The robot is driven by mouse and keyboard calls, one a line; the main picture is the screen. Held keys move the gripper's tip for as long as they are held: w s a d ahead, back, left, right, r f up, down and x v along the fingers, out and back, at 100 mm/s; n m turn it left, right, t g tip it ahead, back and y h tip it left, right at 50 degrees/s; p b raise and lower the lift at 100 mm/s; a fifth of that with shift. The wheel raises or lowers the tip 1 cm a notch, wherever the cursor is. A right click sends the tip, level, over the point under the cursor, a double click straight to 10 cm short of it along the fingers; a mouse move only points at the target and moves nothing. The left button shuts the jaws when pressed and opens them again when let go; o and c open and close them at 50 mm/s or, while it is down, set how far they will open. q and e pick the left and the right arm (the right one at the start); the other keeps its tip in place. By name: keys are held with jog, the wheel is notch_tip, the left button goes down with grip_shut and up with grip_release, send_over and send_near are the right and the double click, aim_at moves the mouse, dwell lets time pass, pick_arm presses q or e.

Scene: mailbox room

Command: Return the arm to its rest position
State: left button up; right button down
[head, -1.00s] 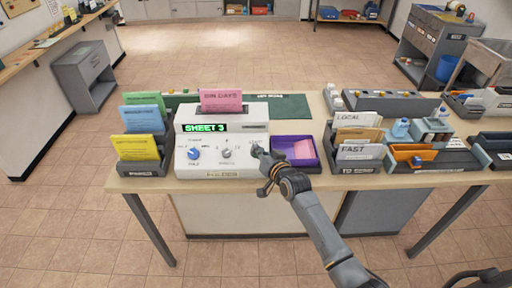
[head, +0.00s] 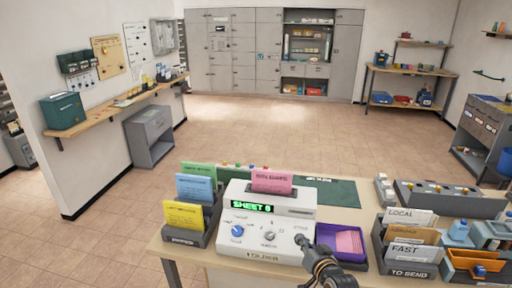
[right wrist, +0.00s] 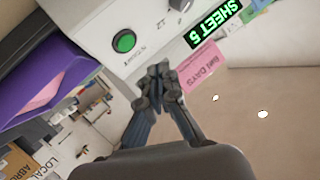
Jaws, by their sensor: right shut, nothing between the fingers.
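My right gripper (head: 301,240) is shut and empty, over the right front of the white machine (head: 266,228). It also shows in the right wrist view (right wrist: 158,70), its fingertips together, close to the machine's front face. I cannot tell whether it touches. A round green button (right wrist: 124,41) on the machine sits beside the fingertips in the wrist view. A pink card (head: 271,181) stands upright in the machine's top. My left gripper is out of view.
A purple tray (head: 325,231) with pink sheets stands right of the machine, close to my right arm. A rack with green, blue and yellow cards (head: 183,214) stands left. A TO SEND sorter (head: 410,268) stands further right. Floor behind the table is open.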

jog(key=s+a+f+n+g, duration=0.1)
jog(key=s+f+n+g, duration=0.15)
jog(key=s, duration=0.75)
jog(key=s+a+f+n+g, duration=0.1)
jog(key=s+f+g, duration=0.25)
jog(key=s, duration=0.55)
jog(key=s+d+n+g+h, duration=0.1)
jog(key=s+g, duration=0.2)
jog(key=s, duration=0.7)
jog(key=s+d+g+h, duration=0.1)
jog(key=s+d+g, duration=0.1)
jog(key=s, duration=0.9)
notch_tip(320, 180, down, 30)
jog(key=s+r+g+b, duration=0.1)
jog(key=b, duration=0.4)
jog(key=s+d+f+g+b, duration=0.1)
jog(key=s+d+f+b, duration=0.1)
jog(key=s+f, duration=1.4)
notch_tip(320, 180, down, 4)
jog(key=shift+s+d+r+n+g+h+b, duration=0.15)
jog(key=shift+s+d+n+g+h+b, duration=0.15)
jog(key=shift+s+d+n+b, duration=0.15)
